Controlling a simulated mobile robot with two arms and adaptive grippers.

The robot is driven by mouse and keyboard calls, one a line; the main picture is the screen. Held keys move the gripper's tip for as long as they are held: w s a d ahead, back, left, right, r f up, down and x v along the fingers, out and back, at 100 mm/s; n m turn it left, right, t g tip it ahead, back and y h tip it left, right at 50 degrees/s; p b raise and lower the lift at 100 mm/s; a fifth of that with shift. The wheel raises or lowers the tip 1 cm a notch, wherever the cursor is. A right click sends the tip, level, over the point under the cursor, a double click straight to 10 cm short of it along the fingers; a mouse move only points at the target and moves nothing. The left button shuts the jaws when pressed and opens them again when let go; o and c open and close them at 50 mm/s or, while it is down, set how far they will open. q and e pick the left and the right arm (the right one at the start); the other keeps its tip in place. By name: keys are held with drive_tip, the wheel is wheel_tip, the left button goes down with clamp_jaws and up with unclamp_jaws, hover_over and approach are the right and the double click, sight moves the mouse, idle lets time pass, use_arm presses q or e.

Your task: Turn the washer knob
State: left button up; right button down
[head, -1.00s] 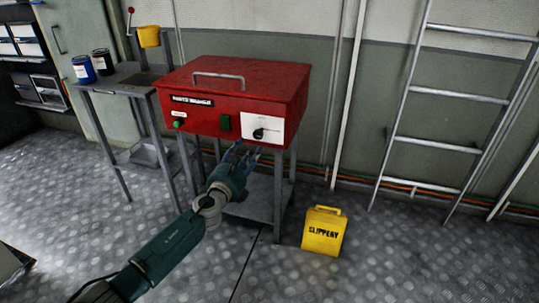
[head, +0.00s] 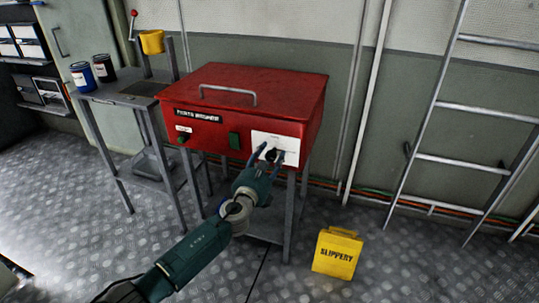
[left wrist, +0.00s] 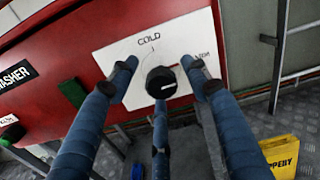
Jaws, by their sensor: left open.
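The red parts washer (head: 250,95) stands on a grey metal stand. Its black knob (left wrist: 161,83) sits on a white dial plate (left wrist: 190,38) at the right of the front face; the plate reads "COLD" at the top and a partly hidden word at the right. A white mark shows on the knob. In the head view the knob (head: 272,155) is partly hidden by my fingers. My left gripper (head: 268,160) is open, with its blue fingers spread around the knob, one on each side and one below. I cannot tell whether they touch it. My right gripper is not in view.
A green switch (head: 234,140) and a round green button (head: 184,138) are on the washer's front. A yellow "SLIPPERY" sign (head: 337,253) stands on the floor at right. A ladder (head: 440,105) leans at the wall. A grey table (head: 120,92) with cans stands left.

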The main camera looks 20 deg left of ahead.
use_arm(q)
drive_tip(key=shift+c, duration=0.2)
drive_tip(key=c, duration=1.1)
